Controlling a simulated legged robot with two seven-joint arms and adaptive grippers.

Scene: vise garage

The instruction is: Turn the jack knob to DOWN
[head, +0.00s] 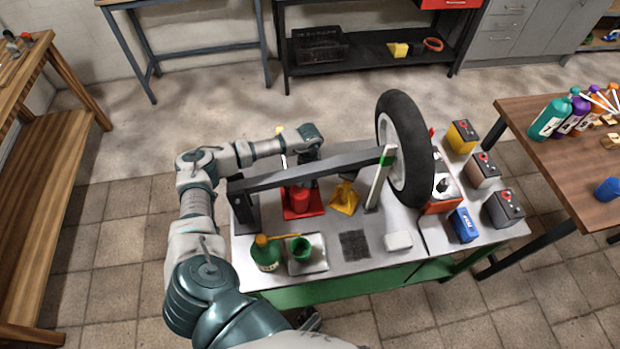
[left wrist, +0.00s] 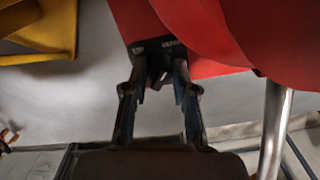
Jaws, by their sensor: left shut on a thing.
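The red jack (head: 300,200) stands on the workbench under a long grey beam. It fills the top of the left wrist view as red plates (left wrist: 225,35). A black plate with small, unreadable lettering (left wrist: 160,47) is on it. My left gripper (left wrist: 160,82) is shut on a small dark knob just in front of this plate. The fingers hide most of the knob, and its setting cannot be read. In the head view, my left wrist comes down behind the beam, which partly hides the gripper. My right gripper cannot be made out in either view.
The grey beam (head: 310,168) crosses above the jack to an upright post. A yellow stand (head: 344,197), a large wheel (head: 402,150), a green bottle (head: 266,254) and a tray with a green cup (head: 301,249) share the bench. Several batteries stand at the right.

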